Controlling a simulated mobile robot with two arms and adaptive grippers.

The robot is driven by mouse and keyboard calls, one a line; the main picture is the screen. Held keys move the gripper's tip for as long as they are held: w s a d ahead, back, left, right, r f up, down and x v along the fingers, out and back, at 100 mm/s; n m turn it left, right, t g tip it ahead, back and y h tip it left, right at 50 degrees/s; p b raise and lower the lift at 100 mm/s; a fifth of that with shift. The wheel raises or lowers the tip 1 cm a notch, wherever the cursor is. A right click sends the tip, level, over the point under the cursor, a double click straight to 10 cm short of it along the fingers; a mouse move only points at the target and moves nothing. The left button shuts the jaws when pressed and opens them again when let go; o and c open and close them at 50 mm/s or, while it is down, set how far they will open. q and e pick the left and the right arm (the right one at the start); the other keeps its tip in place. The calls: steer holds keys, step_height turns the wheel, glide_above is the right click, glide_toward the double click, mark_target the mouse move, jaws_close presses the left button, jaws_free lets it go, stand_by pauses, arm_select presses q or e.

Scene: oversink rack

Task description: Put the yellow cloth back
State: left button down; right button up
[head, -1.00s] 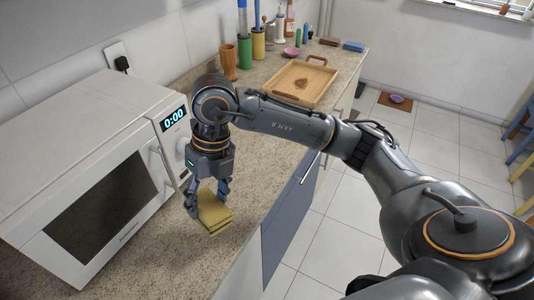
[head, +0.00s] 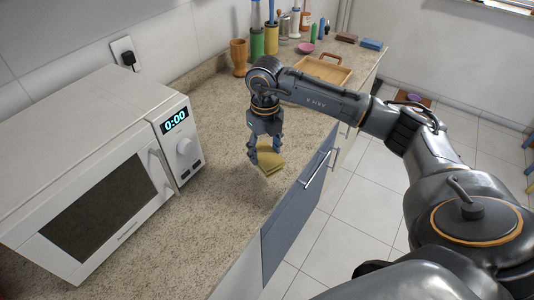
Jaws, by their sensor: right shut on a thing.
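The folded yellow cloth (head: 270,160) is in the head view, near the middle, over the speckled counter by its front edge. My right gripper (head: 265,156) points down and is shut on the cloth. The cloth looks held just above the counter, though I cannot tell whether it touches. My left gripper is not in view.
A white microwave (head: 95,180) fills the counter's left side. A wooden tray (head: 325,72) lies beyond my right arm, partly hidden by it. A wooden cup (head: 239,57) and several colored containers stand at the back. The counter (head: 190,235) beside the microwave is clear.

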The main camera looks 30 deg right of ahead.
mark_target(267, 147)
steer(key=f, duration=0.1)
steer(key=w+d+f, duration=0.2)
steer(key=shift+f+p, duration=0.1)
steer(key=shift+p, duration=0.3)
step_height(267, 147, down, 2)
steer(key=shift+f+p, duration=0.15)
steer(key=shift+p, duration=0.6)
steer(key=shift+f, duration=0.45)
steer(key=o, duration=1)
